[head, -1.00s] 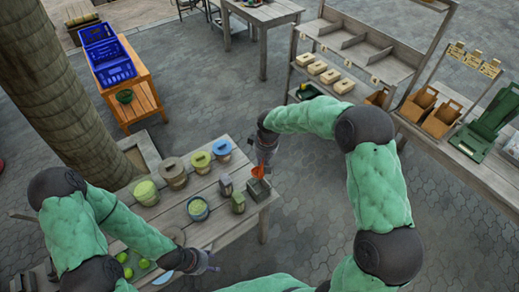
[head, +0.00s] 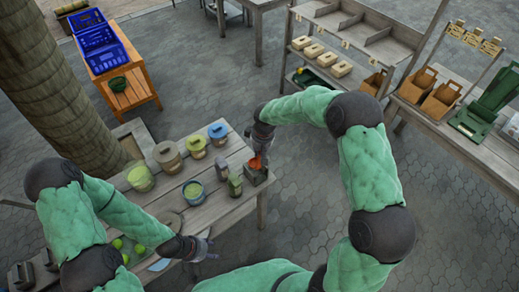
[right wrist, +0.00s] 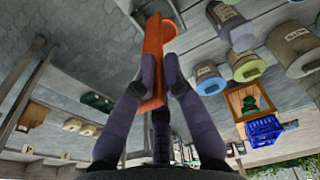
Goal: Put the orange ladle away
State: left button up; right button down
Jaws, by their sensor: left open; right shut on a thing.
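The orange ladle (head: 256,162) is in my right gripper, right at the open top of a small grey-green box (head: 257,177) on the table's right end. My right gripper (head: 259,150) is shut on it from above. In the right wrist view the ladle (right wrist: 153,55) stands between the fingers (right wrist: 155,85), its far end overlapping the box (right wrist: 172,8). I cannot tell how deep that end is inside. My left gripper (head: 207,247) is open and empty by the table's front edge.
The plank table (head: 222,205) also carries several lidded jars, a blue-rimmed pot (head: 194,193) and small canisters (head: 235,185) close left of the box. An orange cart (head: 133,95) with blue crates stands back left. Wooden shelving (head: 345,40) stands back right; paving lies between.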

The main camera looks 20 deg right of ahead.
notch_tip(320, 180, down, 7)
jog(key=b, duration=0.5)
dwell(0.4)
jog(key=c, duration=1.2)
grip_release()
jog(key=shift+c, duration=0.2)
jog(key=shift+r, duration=0.1)
